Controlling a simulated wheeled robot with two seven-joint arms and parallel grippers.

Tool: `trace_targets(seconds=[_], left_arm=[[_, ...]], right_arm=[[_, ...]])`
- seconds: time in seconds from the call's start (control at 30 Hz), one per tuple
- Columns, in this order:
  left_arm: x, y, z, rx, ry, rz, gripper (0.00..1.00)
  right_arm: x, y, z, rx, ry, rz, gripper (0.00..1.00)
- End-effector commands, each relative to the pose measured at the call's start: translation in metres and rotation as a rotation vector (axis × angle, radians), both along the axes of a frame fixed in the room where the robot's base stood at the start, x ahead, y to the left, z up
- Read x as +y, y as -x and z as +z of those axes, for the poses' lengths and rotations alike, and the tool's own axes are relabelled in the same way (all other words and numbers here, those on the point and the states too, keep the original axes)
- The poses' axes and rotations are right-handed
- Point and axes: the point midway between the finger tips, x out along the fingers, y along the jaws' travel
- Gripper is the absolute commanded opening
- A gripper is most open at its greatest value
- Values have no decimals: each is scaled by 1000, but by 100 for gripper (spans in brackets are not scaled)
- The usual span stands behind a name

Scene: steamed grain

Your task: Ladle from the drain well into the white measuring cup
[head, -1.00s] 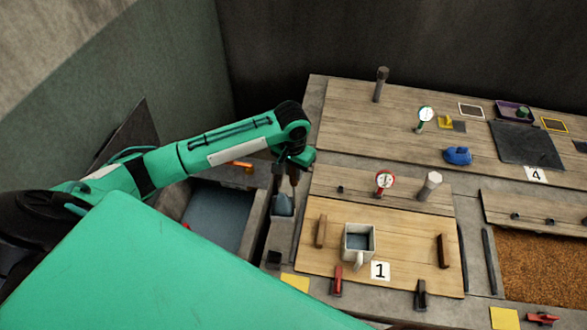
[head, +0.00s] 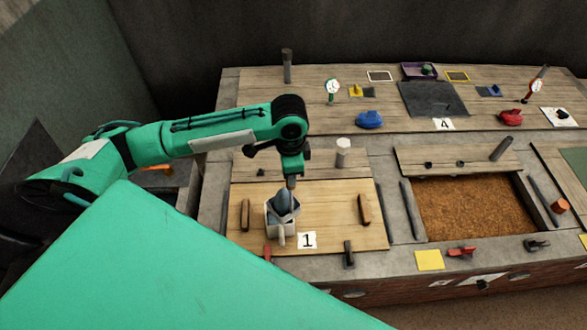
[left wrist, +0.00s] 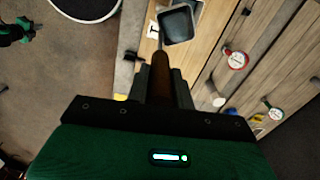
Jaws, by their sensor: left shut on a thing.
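My left gripper (head: 291,172) is shut on the brown handle of the ladle, pointing down over the wooden board marked 1. The drain well at the left is mostly hidden behind my arm. A green and black part at the left wrist view's edge may be my right gripper.
A bin of brown grain (head: 465,208) lies to the right. Gauges and small tools occupy the back shelf.

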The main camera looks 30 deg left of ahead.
Motion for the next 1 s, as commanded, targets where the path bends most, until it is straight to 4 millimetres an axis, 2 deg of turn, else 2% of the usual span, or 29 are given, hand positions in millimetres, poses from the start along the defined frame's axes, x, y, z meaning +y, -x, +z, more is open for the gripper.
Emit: trace_targets(seconds=[0.17, 0.5, 0.93, 1.0], left_arm=[[0, 1, -2, 1, -1, -15, 0], [0, 1, -23, -1, -1, -14, 0], [0, 1, -48, -1, -1, -14, 0], [6, -2, -47, 9, 17, -12, 0]], right_arm=[[2, 0, -2, -1, -2, -1, 0], [2, 0, -13, -1, -2, 1, 0], [-6, 0, -43, 0, 6, 3, 0], [-6, -1, -47, 0, 6, 3, 0]])
